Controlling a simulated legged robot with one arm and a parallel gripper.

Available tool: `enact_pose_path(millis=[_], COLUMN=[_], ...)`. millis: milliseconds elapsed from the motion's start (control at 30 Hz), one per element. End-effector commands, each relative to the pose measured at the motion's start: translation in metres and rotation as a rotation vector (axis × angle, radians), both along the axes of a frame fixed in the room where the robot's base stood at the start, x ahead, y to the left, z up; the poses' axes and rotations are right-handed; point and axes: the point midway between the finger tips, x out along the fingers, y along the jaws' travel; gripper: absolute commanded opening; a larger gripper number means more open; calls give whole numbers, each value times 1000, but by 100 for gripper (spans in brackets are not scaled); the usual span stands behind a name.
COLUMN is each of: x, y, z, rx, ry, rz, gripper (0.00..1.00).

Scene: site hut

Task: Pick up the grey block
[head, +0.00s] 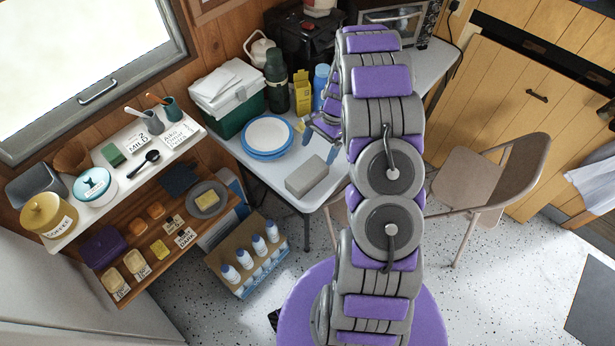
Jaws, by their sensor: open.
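The grey block (307,174) lies flat near the front edge of the white table (341,187), clear of other items. My gripper (319,142) is open and empty beyond the block, above the table. Its fingers are spread and point toward the front of the table. A gap shows between the fingers and the block. My arm hides part of the table to the right of the block.
Stacked blue-rimmed plates (268,136) stand left of my gripper. A green cooler (231,103), a dark green flask (276,81), a yellow carton (302,91) and a blue bottle (321,77) stand behind. A folding chair (487,175) is at right.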

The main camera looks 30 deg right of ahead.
Motion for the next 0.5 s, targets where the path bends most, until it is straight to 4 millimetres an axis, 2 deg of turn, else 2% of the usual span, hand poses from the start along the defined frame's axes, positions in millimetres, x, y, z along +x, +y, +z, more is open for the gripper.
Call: enact_pose_path(millis=[33, 300, 500], x=[-2, -8, -9], y=[5, 25, 31], z=[-12, -58, -75], rx=[1, 1, 0], ry=[4, 5, 1], rz=[2, 2, 2], gripper=[100, 100, 100])
